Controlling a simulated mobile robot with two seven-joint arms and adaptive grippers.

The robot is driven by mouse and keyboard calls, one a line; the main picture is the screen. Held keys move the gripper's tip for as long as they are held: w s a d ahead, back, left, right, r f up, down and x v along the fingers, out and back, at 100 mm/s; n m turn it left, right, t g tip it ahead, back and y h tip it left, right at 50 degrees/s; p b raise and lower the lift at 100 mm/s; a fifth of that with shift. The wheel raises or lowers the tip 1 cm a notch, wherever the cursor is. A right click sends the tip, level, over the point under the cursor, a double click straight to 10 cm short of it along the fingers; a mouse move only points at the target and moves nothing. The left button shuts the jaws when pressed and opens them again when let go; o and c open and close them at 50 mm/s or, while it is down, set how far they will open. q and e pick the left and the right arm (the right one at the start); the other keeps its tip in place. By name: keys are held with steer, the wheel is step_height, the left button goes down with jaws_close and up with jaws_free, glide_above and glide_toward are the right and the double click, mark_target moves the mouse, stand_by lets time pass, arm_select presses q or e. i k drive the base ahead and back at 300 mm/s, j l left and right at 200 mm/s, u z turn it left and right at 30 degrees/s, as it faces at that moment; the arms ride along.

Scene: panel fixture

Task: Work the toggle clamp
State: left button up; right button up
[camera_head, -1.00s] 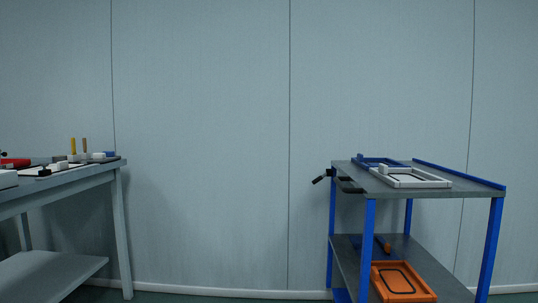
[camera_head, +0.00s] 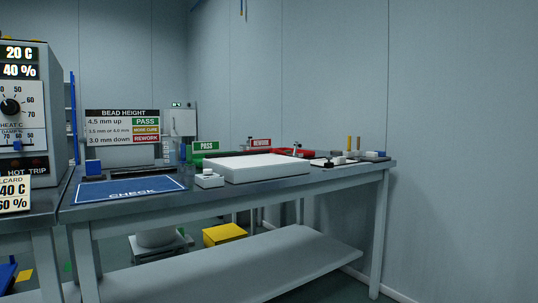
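Neither of my grippers is in view. I cannot make out a toggle clamp for certain. A long grey bench (camera_head: 330,178) stands ahead. On its right half lies a large flat white block (camera_head: 256,168). Right of it is a small flat white and black plate (camera_head: 328,162) with small parts on it, too small to tell apart.
A blue CHECK mat (camera_head: 130,190) and a small white box (camera_head: 209,180) are on the bench. A BEAD HEIGHT sign (camera_head: 123,127) stands behind. A grey unit with a dial (camera_head: 22,110) is at the left. A yellow box (camera_head: 224,234) sits below. The right floor is clear.

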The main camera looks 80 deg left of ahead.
mark_target(276, 150)
steer(key=u, duration=1.85)
steer(key=i+j+u, duration=0.5)
steer(key=i, duration=0.3)
steer(key=i+l, duration=0.1)
steer(key=l, duration=0.8)
steer(key=i+l+z, duration=0.1)
steer(key=l, duration=0.35)
steer(key=i+l, duration=0.15)
steer(key=l, duration=0.25)
steer(key=i+l, duration=0.1)
steer(key=l, duration=0.35)
steer(key=i+j, duration=0.75)
steer(key=i+j+z, duration=0.05)
